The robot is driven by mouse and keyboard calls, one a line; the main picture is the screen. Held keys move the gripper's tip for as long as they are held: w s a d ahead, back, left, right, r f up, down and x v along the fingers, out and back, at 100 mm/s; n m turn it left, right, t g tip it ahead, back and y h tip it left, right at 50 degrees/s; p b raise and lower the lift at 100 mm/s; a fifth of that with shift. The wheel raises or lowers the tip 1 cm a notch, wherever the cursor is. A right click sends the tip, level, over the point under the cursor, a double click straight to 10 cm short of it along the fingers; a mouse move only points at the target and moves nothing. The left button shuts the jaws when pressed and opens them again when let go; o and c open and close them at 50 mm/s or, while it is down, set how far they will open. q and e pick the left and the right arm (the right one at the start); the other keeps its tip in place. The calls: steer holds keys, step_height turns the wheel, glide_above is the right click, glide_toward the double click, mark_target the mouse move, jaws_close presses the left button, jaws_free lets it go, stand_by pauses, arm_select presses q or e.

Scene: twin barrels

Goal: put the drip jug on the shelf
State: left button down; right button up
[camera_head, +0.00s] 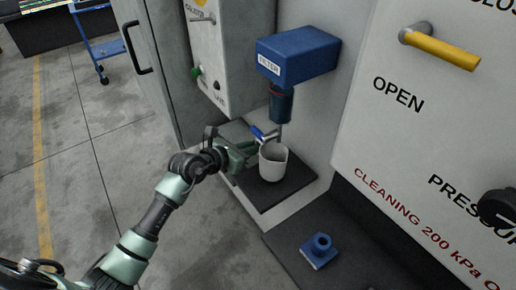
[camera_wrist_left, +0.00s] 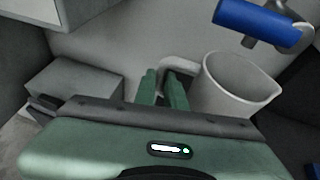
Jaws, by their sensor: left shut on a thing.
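The drip jug (camera_head: 273,165) is a white-grey open cup with a spout and a side handle. It is upright over the dark shelf (camera_head: 290,186), below the blue filter unit (camera_head: 298,56); I cannot tell whether its base touches the shelf. My left gripper (camera_head: 248,153) reaches in from the left and is shut on the jug's handle. In the left wrist view the green fingers (camera_wrist_left: 164,88) close at the handle, and the jug (camera_wrist_left: 230,88) stands to their right. Its inside looks empty in the part I see. My right gripper is not in view.
A blue-handled tap (camera_head: 262,134) is close to the jug, also above it in the wrist view (camera_wrist_left: 258,22). A blue fitting (camera_head: 320,250) lies on a lower dark ledge. A panel with a yellow handle (camera_head: 440,48) is at right. Open floor is at left.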

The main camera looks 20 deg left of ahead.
arm_select(q)
steer(key=shift+w+d, duration=0.45)
steer(key=shift+w, duration=0.35)
steer(key=shift+f, duration=1.9)
steer(key=c, duration=1.5)
jaws_free()
steer(key=shift+r, duration=0.15)
steer(key=v, duration=1.2)
steer(key=shift+b, duration=0.35)
